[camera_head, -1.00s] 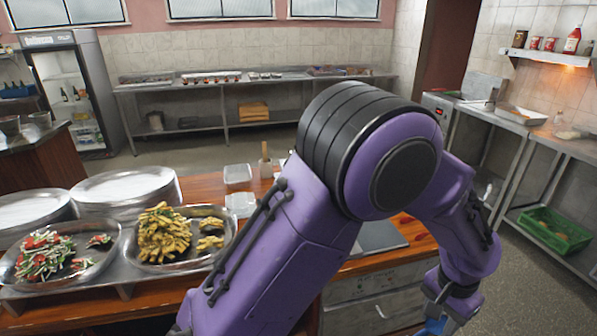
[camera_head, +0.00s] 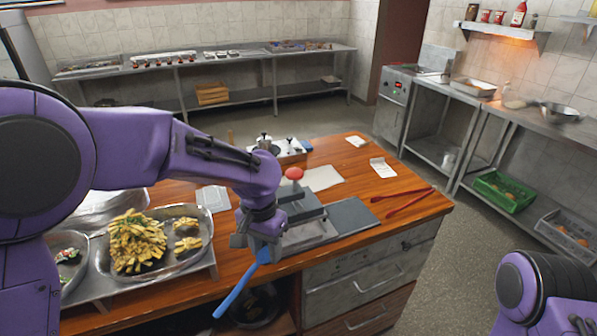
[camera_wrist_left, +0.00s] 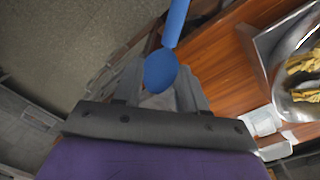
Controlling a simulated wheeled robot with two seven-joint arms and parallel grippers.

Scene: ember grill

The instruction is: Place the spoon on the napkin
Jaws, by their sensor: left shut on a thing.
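My left gripper (camera_head: 262,240) is shut on a blue spoon (camera_head: 238,288), held over the front edge of the wooden counter. The spoon slants down to the left, past the edge. In the left wrist view, the spoon's broad rounded part (camera_wrist_left: 160,70) is by the fingers and its narrow part runs to the top edge. A flat whitish sheet (camera_head: 322,178) lies on the counter behind the gripper. Smaller white papers lie at the right (camera_head: 382,168) and left (camera_head: 212,198); I cannot tell which is the napkin. My right arm shows at the lower right, its gripper out of frame.
Red tongs (camera_head: 402,200) lie at the counter's right. A red-knobbed metal press (camera_head: 300,205) and dark board (camera_head: 352,217) are right of the gripper. A tray of fries (camera_head: 190,262) is left. A condiment caddy (camera_head: 288,150) stands behind. Drawers (camera_head: 365,285) are below.

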